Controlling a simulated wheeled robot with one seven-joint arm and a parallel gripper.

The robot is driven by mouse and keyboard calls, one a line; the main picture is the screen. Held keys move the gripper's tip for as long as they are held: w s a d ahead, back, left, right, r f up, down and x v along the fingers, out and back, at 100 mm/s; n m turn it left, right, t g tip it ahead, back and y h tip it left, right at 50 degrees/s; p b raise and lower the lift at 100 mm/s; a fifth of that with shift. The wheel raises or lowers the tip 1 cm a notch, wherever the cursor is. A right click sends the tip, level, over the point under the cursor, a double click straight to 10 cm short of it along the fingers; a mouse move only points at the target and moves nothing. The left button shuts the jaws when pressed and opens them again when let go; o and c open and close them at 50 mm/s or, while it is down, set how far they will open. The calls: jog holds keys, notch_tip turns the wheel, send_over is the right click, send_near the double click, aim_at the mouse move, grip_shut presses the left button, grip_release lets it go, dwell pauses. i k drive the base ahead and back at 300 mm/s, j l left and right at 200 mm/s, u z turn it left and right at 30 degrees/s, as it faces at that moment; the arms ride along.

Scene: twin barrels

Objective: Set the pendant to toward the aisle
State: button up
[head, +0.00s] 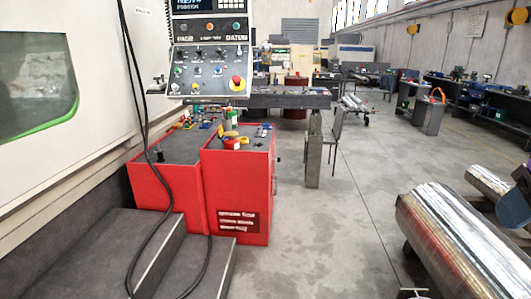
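The pendant (211,72) is a grey control box at the top of the head view, left of centre. Its face is turned mostly toward me, with small knobs, coloured buttons and a red emergency knob on a yellow base at lower right. A dark upper section with a screen marked POSITION is cut off by the top edge. A small dark handle (158,86) sticks out at its lower left. Its mounting is out of view. My gripper cannot be made out in this view.
Red cabinets (239,190) with small tools on top stand below the pendant. Dark steps (110,255) and a hanging black cable are at left, beside the white machine (100,120). Large metal cylinders (450,235) lie at right. The grey floor (335,235) between is clear.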

aim_at(196, 15)
jog(key=i+u, duration=0.3)
jog(key=i, duration=0.25)
jog(key=i+l+u, duration=0.15)
jog(key=i+u, duration=0.2)
jog(key=i, duration=0.2)
jog(key=i+l+u, duration=0.3)
jog(key=i, duration=0.2)
jog(key=i+l+z, duration=0.1)
jog(key=i+z, duration=0.2)
jog(key=i, duration=0.5)
